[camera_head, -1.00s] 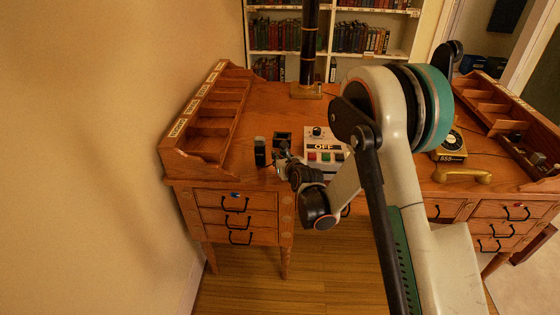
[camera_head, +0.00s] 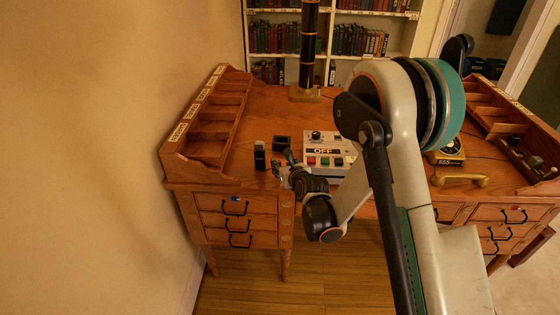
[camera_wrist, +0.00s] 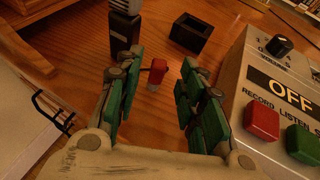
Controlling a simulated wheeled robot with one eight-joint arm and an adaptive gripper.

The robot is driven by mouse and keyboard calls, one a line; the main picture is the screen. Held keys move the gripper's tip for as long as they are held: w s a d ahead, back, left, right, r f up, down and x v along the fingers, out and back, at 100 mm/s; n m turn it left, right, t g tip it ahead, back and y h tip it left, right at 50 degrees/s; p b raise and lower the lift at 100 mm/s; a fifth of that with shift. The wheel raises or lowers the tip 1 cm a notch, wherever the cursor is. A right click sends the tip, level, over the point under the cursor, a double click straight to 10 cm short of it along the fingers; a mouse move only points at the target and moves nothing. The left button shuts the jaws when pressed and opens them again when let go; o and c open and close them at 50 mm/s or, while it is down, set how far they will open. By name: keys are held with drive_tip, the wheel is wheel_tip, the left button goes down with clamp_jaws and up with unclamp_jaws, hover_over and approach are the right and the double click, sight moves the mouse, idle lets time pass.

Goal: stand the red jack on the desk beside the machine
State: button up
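The red jack (camera_wrist: 155,76) stands upright on the desk top (camera_head: 262,112), with its red end up, in the wrist view. My gripper (camera_wrist: 160,64) is open around it, with green-padded fingers on both sides and gaps between them and the jack. The machine (camera_wrist: 233,82) is to the right of the jack, with an OFF panel, a black knob and red and green buttons. In the head view the machine (camera_head: 318,138) is on the desk and my gripper (camera_head: 283,171) is at the desk's front edge. The jack cannot be made out there.
A black device with a silver grille (camera_wrist: 123,30) stands behind my left finger. An open black box (camera_wrist: 191,33) lies behind the jack. A yellow telephone (camera_head: 450,153) with its handset (camera_head: 460,181) is farther right. Wooden organizers (camera_head: 205,130) line both sides.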

drive_tip(key=s+d+r+n+g+h, duration=0.1)
drive_tip(key=s+d+r+n, duration=0.55)
drive_tip(key=s+r, duration=0.25)
drive_tip(key=s+d+r+n+g+h, duration=0.1)
drive_tip(key=s+d+r+n, duration=0.4)
drive_tip(key=s+r+n, duration=0.35)
drive_tip(key=s+d+r+n+g+h, duration=0.1)
drive_tip(key=s+d+n, duration=0.4)
drive_tip(key=s+n, duration=0.3)
drive_tip(key=s+d+r+n+g+h, duration=0.1)
drive_tip(key=s+d+n, duration=0.3)
drive_tip(key=s+n, duration=0.4)
drive_tip(key=s+g, duration=0.1)
drive_tip(key=s, duration=0.5)
drive_tip(key=shift+s+d+r+n+g+h+p, duration=0.25)
drive_tip(key=shift+s+d+n+g+h+p, duration=0.05)
drive_tip(key=shift+s+d+n+h, duration=0.1)
